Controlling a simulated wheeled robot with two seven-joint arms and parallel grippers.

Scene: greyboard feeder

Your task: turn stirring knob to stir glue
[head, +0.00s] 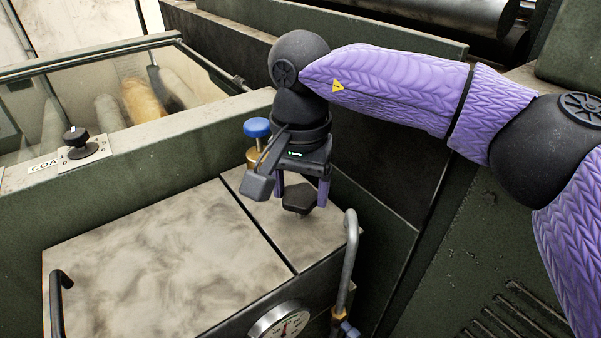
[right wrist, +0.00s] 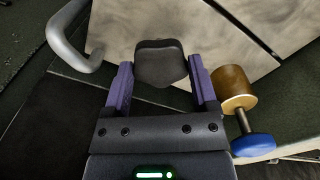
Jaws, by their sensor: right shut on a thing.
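The black stirring knob (head: 298,199) sits above the small right-hand plate of the grimy metal lid. My right gripper (head: 300,190) reaches down over it, with one purple finger on each side, shut on the knob. In the right wrist view the dark knob (right wrist: 159,62) lies between the two purple fingertips (right wrist: 160,72). The knob's shaft and base are hidden. No glue shows; the lid covers what is beneath. My left gripper is not in view.
A blue-topped brass valve (head: 257,128) stands close behind my right gripper. A curved grey pipe (head: 349,255) rises to its right, and a round gauge (head: 281,322) is in front. A black handle (head: 58,298) and a rotary switch (head: 77,140) are on the left.

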